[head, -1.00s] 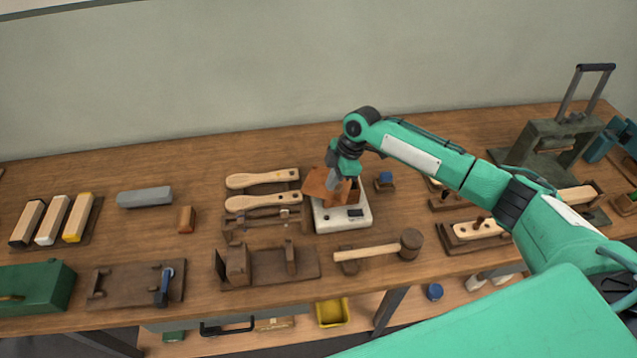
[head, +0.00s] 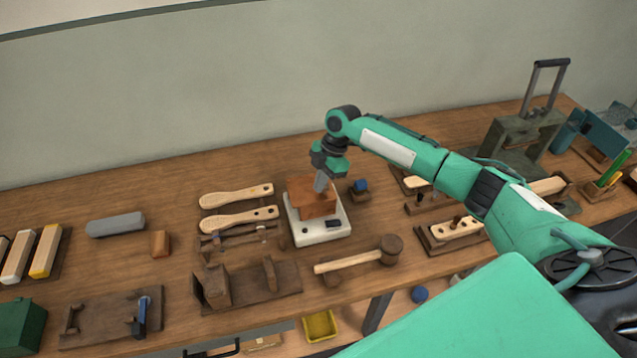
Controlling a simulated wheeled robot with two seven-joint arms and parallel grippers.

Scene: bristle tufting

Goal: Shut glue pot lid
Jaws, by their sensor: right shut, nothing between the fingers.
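The glue pot (head: 312,203) is a copper-brown box standing on a white base (head: 320,233) with dark controls, in the middle of the bench. Its brown lid lies low over the top, and I cannot tell whether it sits fully flat. My right gripper (head: 320,184) is shut and empty, pointing down at the pot's top. Its fingertips are at or just in front of the lid; I cannot tell whether they touch it. The gripper hides part of the lid. My left gripper is not in view.
Two wooden brush handles (head: 238,217) lie left of the pot. A mallet (head: 355,258) lies in front of it on a rest. A small blue-topped block (head: 360,187) stands close on the right. A dark wooden fixture (head: 245,284) is at front left.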

